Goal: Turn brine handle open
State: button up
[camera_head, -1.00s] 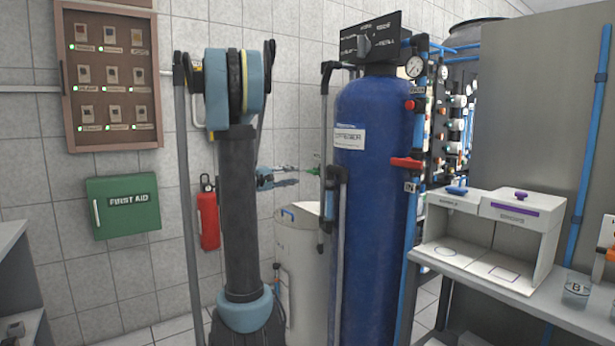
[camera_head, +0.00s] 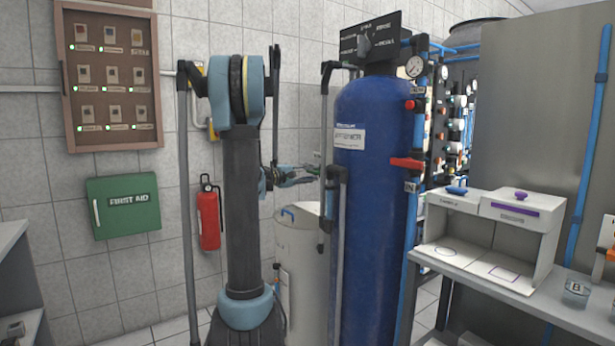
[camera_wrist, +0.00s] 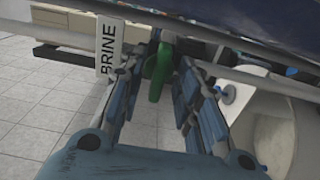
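The green brine handle (camera_wrist: 158,72) shows in the upper middle of the wrist view, pointing down toward me from a grey pipe. A white BRINE label (camera_wrist: 107,50) hangs to its left. My gripper (camera_wrist: 160,75) is open, with one blue-grey finger on each side of the handle. The left finger is close to it, and a gap shows on the right; I cannot tell whether either touches. In the head view my gripper (camera_head: 300,175) is small, beside the left side of the blue tank (camera_head: 375,215), and the handle is hard to make out there.
A white brine barrel (camera_head: 300,255) stands below my gripper, and its round opening shows at right in the wrist view (camera_wrist: 265,130). Grey pipes (camera_head: 335,200) run along the tank's left side. A fire extinguisher (camera_head: 209,213) hangs on the wall left of my arm.

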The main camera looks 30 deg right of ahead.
grip_shut()
jog(key=shift+n, duration=0.4)
jog(key=n, duration=1.7)
dwell(0.6)
jog(key=shift+o, duration=0.2)
grip_release()
